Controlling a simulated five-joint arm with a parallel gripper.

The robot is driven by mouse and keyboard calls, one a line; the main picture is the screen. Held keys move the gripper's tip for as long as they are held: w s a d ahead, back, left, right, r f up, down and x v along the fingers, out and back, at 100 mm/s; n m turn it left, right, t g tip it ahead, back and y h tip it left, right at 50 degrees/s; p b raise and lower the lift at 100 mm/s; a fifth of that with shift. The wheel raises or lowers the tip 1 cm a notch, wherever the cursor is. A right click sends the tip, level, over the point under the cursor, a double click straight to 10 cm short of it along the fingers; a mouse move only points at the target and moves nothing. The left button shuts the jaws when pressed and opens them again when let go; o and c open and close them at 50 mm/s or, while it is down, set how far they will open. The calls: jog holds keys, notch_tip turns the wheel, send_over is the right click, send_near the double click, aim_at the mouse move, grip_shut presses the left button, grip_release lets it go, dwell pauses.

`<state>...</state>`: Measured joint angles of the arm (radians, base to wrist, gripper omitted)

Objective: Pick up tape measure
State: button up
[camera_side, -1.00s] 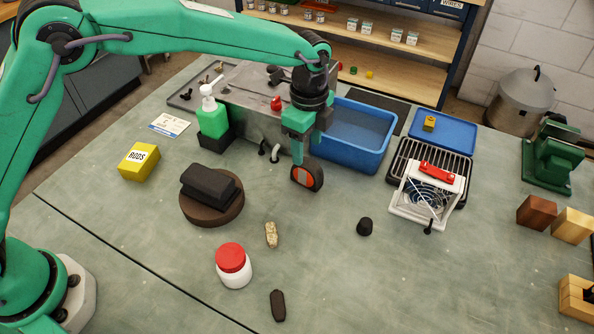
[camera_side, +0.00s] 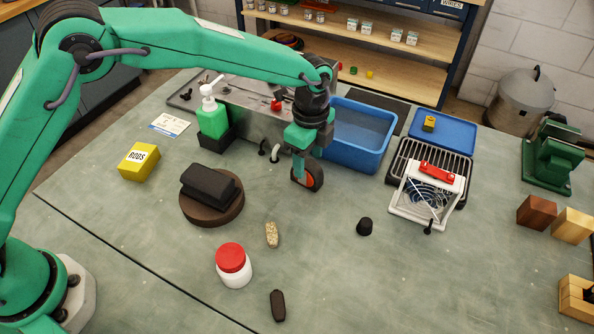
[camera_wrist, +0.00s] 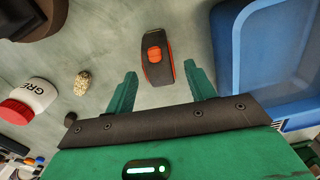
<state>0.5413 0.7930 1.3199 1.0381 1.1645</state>
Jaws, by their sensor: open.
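The tape measure (camera_side: 315,182) is black with an orange face and stands on edge on the bench in the side view, in front of the blue tub. My gripper (camera_side: 304,172) is right over it, pointing down, and a green finger hides part of its face. In the wrist view the tape measure (camera_wrist: 157,55) shows its narrow black side with an orange patch. The two fingers of my gripper (camera_wrist: 160,70) are apart, one on each side of its line, with visible gaps. I cannot tell whether either finger touches it.
The blue tub (camera_side: 345,150) stands close behind on the right, its wall near one finger in the wrist view. A green soap bottle (camera_side: 212,118) and a dark round block (camera_side: 200,216) are to the left. A white fan (camera_side: 425,200) is right.

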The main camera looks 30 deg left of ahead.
aim_at(308, 163)
jog(key=shift+a+f, duration=0.1)
jog(key=shift+f, duration=2.1)
grip_shut()
jog(key=shift+r, duration=0.15)
jog(key=shift+r, duration=0.55)
jog(key=r, duration=0.3)
jog(key=shift+s+d+r, duration=0.1)
jog(key=shift+s+d, duration=0.1)
jog(key=shift+s, duration=0.05)
jog(key=s+d+r, duration=0.5)
jog(key=s+r, duration=0.1)
jog(key=s, duration=0.4)
jog(key=shift+r, duration=0.25)
jog(key=shift+w, duration=0.1)
